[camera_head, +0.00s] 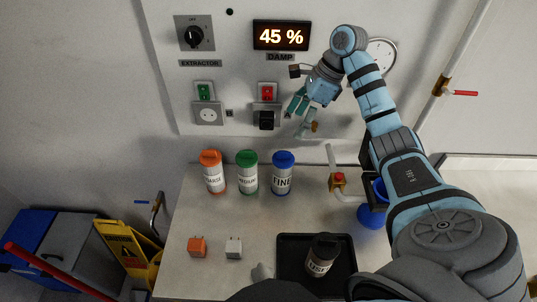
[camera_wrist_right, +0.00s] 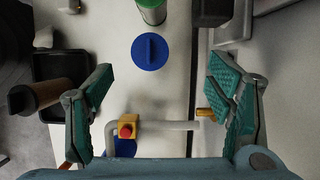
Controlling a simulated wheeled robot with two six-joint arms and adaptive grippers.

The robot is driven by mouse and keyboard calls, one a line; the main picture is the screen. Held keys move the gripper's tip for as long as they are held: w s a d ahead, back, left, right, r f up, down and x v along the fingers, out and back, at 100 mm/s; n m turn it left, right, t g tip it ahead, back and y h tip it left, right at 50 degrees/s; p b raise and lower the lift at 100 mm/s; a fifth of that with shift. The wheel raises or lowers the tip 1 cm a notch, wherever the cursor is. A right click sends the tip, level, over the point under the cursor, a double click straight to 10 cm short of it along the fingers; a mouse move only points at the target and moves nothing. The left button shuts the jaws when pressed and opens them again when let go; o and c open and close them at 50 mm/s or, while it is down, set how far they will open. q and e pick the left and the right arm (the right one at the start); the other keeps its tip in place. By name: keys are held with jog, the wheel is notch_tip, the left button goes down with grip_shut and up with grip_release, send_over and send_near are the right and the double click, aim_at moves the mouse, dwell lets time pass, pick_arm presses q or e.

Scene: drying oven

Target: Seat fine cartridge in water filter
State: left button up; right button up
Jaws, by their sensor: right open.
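The fine cartridge (camera_head: 282,175), white with a blue cap and the label FINE, stands upright on the counter in the head view. In the right wrist view its blue cap (camera_wrist_right: 151,52) shows from above, ahead of and between my fingers. My right gripper (camera_head: 301,114) is open and empty, raised above and behind the cartridge, in front of the wall panel. Its two spread teal fingers show in the right wrist view (camera_wrist_right: 158,75). The water filter's blue bowl (camera_head: 370,216) is partly hidden behind my right arm, so its inside cannot be seen. My left gripper is out of view.
A green-capped cartridge (camera_head: 247,173) and an orange-capped one (camera_head: 213,173) stand left of the fine one. The counter's middle is clear.

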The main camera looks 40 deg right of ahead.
jog(key=b, duration=0.4)
send_over(286, 153)
jog(key=s+d, duration=0.2)
jog(key=f, duration=0.5)
jog(key=shift+w+a+f, duration=0.15)
jog(key=shift+w+f, duration=0.05)
jog(key=shift+w, duration=0.05)
jog(key=x, duration=0.4)
jog(key=shift+w+f, duration=0.25)
jog(key=shift+w+a+f+p, duration=0.2)
jog(key=shift+w+f, duration=0.2)
jog(key=shift+f, duration=0.15)
jog(key=shift+w+a+f+p, duration=0.1)
jog(key=shift+w+a+f, duration=0.1)
jog(key=shift+w+f, duration=0.3)
jog(key=shift+s+f, duration=0.1)
jog(key=shift+s, duration=0.4)
jog(key=shift+s+r, duration=0.25)
jog(key=c, duration=0.6)
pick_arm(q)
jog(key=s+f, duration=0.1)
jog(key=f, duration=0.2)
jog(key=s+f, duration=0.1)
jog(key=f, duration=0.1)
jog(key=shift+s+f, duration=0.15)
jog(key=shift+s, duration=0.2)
pick_arm(e)
jog(key=shift+w+f, duration=0.1)
jog(key=shift+w, duration=0.05)
jog(key=c, duration=1.1)
